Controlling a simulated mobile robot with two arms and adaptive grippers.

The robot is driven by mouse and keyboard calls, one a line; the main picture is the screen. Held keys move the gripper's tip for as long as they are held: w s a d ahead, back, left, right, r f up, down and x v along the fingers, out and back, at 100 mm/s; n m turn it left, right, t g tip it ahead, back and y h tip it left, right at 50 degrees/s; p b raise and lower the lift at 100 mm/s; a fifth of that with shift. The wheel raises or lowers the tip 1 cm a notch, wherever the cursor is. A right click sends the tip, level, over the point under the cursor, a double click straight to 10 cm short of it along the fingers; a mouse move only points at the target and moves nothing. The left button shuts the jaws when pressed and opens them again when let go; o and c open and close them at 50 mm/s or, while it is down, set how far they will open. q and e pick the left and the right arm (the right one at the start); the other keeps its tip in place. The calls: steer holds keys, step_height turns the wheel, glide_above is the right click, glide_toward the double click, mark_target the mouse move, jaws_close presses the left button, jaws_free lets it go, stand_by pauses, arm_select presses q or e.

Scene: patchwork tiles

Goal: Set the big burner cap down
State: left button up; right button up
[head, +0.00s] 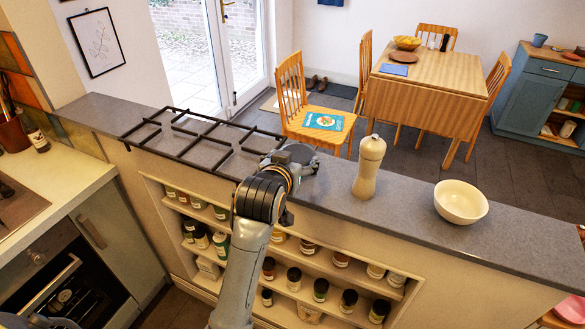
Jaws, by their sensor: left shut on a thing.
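My left gripper (287,168) reaches up from the bottom of the head view to the grey ledge (330,187). It is shut on the big burner cap (302,153), a dark grey round disc at the right end of the black pan grate (205,136). The gripper hides part of the cap. I cannot tell whether the cap touches the ledge or hangs just above it. My right gripper is not in view.
A pale pepper mill (369,167) stands upright on the ledge, right of the gripper. A cream bowl (461,201) sits farther right. The ledge between mill and bowl is clear. Shelves of spice jars (320,289) are below the ledge.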

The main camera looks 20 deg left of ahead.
arm_select(q)
step_height(320, 180, down, 3)
steer(key=shift+r, duration=0.2)
steer(key=shift+f, duration=0.15)
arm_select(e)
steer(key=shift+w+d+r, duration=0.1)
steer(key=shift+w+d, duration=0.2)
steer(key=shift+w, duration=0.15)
arm_select(q)
steer(key=shift+f, duration=0.2)
steer(key=o, duration=1.2)
steer(key=shift+r, duration=0.1)
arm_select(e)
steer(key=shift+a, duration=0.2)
